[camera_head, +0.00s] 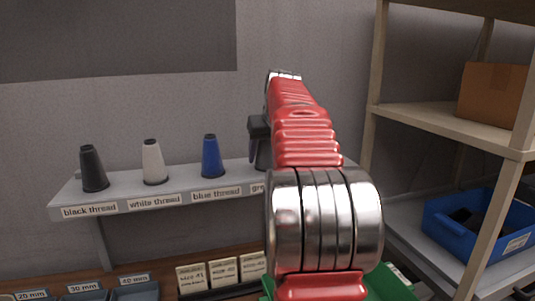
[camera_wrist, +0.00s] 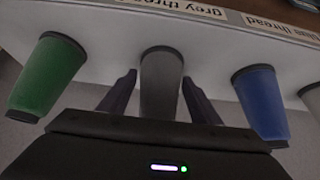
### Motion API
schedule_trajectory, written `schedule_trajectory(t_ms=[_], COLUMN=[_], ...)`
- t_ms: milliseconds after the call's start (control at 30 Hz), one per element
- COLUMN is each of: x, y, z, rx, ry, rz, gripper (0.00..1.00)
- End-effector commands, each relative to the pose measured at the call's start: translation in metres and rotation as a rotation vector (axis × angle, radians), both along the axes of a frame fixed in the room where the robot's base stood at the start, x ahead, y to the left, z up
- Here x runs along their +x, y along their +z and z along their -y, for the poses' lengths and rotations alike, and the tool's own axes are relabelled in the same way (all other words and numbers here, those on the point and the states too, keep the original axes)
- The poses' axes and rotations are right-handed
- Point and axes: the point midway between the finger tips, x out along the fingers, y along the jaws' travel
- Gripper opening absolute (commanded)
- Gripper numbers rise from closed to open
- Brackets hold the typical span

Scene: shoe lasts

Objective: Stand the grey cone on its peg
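The grey cone (camera_wrist: 161,88) stands upright at the shelf's grey thread label (camera_wrist: 190,9), in line with the other cones. Its narrow end is hidden by my gripper's body in the wrist view. In the head view only a sliver of the grey cone (camera_head: 262,157) shows beside my red arm. My gripper (camera_wrist: 160,77) has one finger on each side of the cone. The fingers look open, with a thin gap at the left fingertip; the right fingertip is very close to the cone. The peg is hidden.
A green cone (camera_wrist: 46,76) and a blue cone (camera_wrist: 261,102) flank the grey one closely. A white cone (camera_head: 154,162) and a black cone (camera_head: 93,169) stand further left on the shelf (camera_head: 65,202). A wooden rack with a blue bin (camera_head: 480,232) is at right.

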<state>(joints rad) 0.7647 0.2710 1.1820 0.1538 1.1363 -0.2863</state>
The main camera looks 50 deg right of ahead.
Motion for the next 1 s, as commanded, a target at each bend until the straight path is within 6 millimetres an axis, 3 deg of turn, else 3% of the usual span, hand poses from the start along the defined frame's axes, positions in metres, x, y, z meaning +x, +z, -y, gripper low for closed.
schedule_trajectory(t_ms=[100,467,667,1000], x=[0.000,0.000,-0.010,-0.038], y=[0.000,0.004,0.022,0.071], z=[0.000,0.000,-0.005,-0.019], rx=[0.000,-0.001,-0.001,0.000], ry=[0.000,-0.001,-0.001,-0.002], rz=[0.000,0.001,0.002,0.001], gripper=[0.66,0.66,0.66,0.66])
